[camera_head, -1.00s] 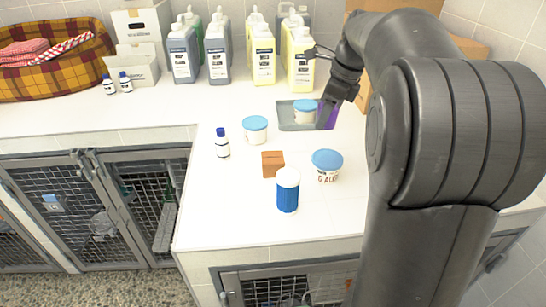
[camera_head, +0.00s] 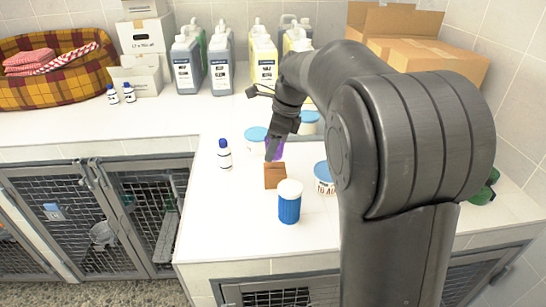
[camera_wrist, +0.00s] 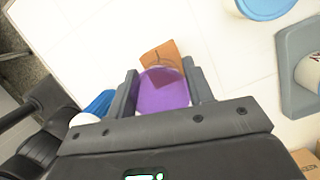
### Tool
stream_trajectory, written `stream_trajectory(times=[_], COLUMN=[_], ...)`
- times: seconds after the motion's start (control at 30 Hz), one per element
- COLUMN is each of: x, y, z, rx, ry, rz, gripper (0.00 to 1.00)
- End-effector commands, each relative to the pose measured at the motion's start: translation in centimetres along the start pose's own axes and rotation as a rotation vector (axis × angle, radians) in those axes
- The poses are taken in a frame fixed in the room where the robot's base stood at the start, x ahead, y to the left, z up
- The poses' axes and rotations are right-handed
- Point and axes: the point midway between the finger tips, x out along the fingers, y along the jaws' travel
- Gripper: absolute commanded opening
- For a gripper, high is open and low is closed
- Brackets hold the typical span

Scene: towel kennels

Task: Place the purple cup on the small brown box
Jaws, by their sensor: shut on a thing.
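The purple cup (camera_head: 276,149) is held in my gripper (camera_head: 271,152), mostly hidden behind the fingers in the head view. In the wrist view the purple cup (camera_wrist: 162,91) sits between the two fingers of my gripper (camera_wrist: 161,88), which are shut on it. The small brown box (camera_head: 275,176) stands on the white counter, just below the cup in the head view. In the wrist view the brown box (camera_wrist: 160,55) shows just beyond the cup, partly hidden by it. The cup looks above the counter; its exact height over the box I cannot tell.
A blue-and-white canister (camera_head: 289,204) stands close in front of the box. A blue-lidded tub (camera_head: 323,178) is to its right, another (camera_head: 255,137) behind it. A small white bottle with a blue cap (camera_head: 225,157) stands left. The grey tray (camera_wrist: 292,75) lies to the right.

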Motion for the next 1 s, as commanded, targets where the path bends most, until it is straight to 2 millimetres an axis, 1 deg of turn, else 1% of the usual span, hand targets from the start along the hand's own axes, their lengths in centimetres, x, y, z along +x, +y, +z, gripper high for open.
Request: stream_trajectory(times=[0.2,0.27,0.63,0.67,0.9,1.0], x=[2.9,3.5,3.9,3.9,3.9,3.9], y=[0.0,0.1,0.0,0.0,0.0,0.0], z=[-0.8,-1.0,-1.2,-1.2,-1.1,-1.1], rx=[0.002,0.001,0.001,0.001,0.001,0.001], ry=[0.001,0.001,0.001,0.000,0.000,0.000], rz=[0.004,0.004,0.001,0.000,0.001,0.001], gripper=[0.26,0.26,0.26,0.49,0.68,0.69])
